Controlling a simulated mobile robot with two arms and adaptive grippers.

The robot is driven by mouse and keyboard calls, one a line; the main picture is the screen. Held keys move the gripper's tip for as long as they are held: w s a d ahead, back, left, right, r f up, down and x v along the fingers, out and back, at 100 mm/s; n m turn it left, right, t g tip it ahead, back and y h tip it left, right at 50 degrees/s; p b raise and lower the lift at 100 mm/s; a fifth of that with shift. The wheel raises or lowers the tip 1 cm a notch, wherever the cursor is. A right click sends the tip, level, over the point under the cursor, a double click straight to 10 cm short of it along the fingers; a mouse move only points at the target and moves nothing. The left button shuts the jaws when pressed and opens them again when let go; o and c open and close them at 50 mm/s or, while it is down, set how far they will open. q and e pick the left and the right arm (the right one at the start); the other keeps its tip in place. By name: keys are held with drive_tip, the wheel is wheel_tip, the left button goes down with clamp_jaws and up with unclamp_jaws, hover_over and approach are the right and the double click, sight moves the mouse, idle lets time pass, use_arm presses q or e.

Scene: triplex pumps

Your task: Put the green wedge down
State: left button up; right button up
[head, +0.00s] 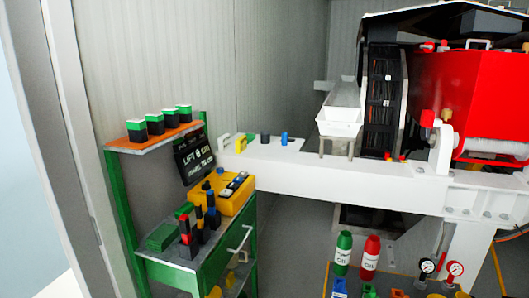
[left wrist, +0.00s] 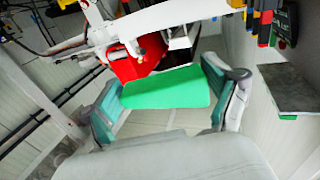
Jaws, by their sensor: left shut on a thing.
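The green wedge (left wrist: 167,88) shows in the left wrist view as a flat, bright green piece. It lies between the two teal-padded fingers of my left gripper (left wrist: 163,82), which is shut on it. The wedge is held in the air, and nothing is seen supporting it from below. My left gripper does not show in the head view. My right gripper is in neither view.
A green tool cart (head: 205,273) stands at the left in the head view, with a green block (head: 162,236), several upright tools and a yellow case (head: 230,200). An orange shelf (head: 153,142) holds several green-topped blocks. A white beam (head: 340,187) runs right towards red machinery (head: 450,95).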

use_arm(q)
drive_tip(key=s+a+n+t+y, duration=0.3)
drive_tip(key=n+y, duration=0.4)
drive_tip(key=y, duration=0.3)
drive_tip(key=shift+s+a+r+t+y, duration=0.15)
drive_tip(key=shift+s+a+t+y, duration=0.2)
drive_tip(key=shift+s, duration=0.55)
drive_tip(key=shift+d+n, duration=0.15)
drive_tip(key=shift+n, duration=0.15)
idle(0.6)
